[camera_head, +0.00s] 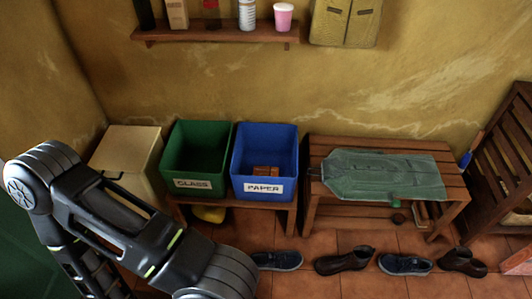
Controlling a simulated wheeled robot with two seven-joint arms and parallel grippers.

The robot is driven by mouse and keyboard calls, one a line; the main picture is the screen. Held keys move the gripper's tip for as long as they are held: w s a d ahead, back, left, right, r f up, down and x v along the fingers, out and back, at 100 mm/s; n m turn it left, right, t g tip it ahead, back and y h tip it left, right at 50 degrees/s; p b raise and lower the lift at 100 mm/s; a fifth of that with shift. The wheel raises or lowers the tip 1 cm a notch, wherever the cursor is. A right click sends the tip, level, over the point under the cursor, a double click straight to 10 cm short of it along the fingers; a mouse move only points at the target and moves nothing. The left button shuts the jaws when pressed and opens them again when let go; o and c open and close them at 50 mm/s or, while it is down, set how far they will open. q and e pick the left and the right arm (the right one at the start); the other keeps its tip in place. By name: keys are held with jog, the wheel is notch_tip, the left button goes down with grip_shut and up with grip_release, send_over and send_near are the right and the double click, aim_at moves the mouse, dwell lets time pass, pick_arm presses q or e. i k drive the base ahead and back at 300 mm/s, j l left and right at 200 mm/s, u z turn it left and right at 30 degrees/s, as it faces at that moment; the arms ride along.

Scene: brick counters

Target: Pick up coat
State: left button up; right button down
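A grey-green coat (372,174) lies flat on the slatted wooden bench (328,145) at the right of centre. Its narrow end points left, with a small dark piece at the tip, and its wide end lies near the bench's right side. Links of my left arm cross the lower left of the view, but its gripper is not in view. My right gripper is not in view either. Nothing visible touches the coat.
A green GLASS bin (193,184) and a blue PAPER bin (263,188) stand left of the bench. Several shoes (405,265) line the tiled floor in front. A wooden shelf (220,33) holds bottles and a pink cup (283,17). A slatted wooden piece (510,140) stands at right.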

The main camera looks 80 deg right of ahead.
aim_at(351, 175)
jog(key=z, duration=3.9)
